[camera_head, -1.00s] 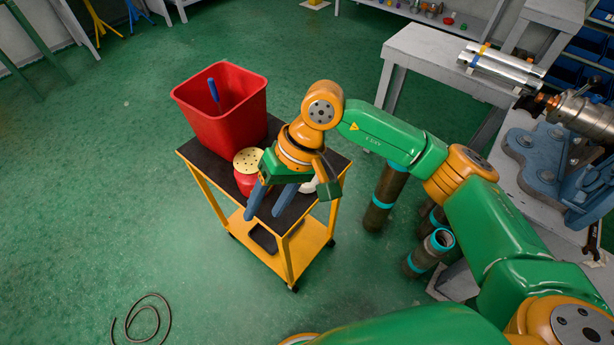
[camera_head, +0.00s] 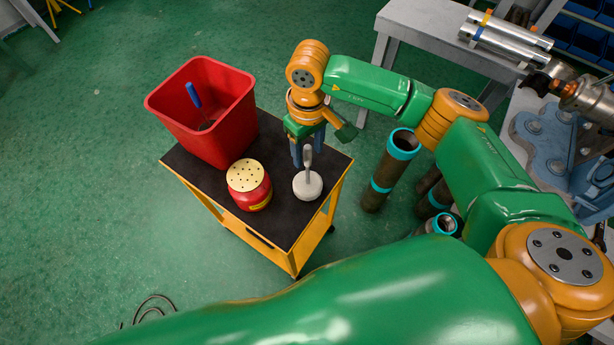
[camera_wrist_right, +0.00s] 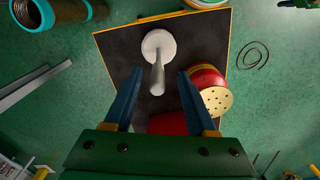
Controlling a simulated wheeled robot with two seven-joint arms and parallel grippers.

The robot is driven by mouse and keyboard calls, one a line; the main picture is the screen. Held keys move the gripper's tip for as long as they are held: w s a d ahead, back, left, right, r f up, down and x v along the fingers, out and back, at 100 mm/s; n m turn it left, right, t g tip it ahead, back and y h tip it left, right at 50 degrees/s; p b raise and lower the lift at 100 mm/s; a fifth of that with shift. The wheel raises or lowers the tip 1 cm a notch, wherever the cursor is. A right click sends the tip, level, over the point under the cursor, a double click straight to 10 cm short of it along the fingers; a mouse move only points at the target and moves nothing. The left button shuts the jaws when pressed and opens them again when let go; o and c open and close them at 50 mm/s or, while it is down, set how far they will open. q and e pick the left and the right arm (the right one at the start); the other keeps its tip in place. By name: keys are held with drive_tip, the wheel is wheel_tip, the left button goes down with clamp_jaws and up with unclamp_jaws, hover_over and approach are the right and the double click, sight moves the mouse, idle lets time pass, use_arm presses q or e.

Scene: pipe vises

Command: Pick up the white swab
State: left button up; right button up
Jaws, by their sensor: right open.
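The white swab (camera_head: 308,184) stands upright on the dark top of the cart, with its round white head down and a grey handle up. It also shows in the right wrist view (camera_wrist_right: 158,46). My right gripper (camera_head: 302,158) is open and empty, pointing down just behind the handle in the head view. In the wrist view the handle's upper end lies between the two blue fingers (camera_wrist_right: 160,77), touching neither. My left gripper is not in view.
A red bucket (camera_head: 222,140) with a blue-handled tool inside stands on the cart (camera_head: 276,222). A red can with a perforated cream lid (camera_head: 249,180) stands left of the swab. Several pipes (camera_head: 386,172) stand on the floor right of the cart.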

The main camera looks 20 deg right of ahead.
sight(308, 171)
drive_tip(key=shift+w+d+f, duration=0.1)
drive_tip(key=shift+w+f, duration=0.1)
drive_tip(key=shift+f, duration=1.05)
drive_tip(key=shift+w+f, duration=0.15)
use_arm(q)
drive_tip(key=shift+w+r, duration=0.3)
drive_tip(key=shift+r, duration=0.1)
use_arm(e)
clamp_jaws()
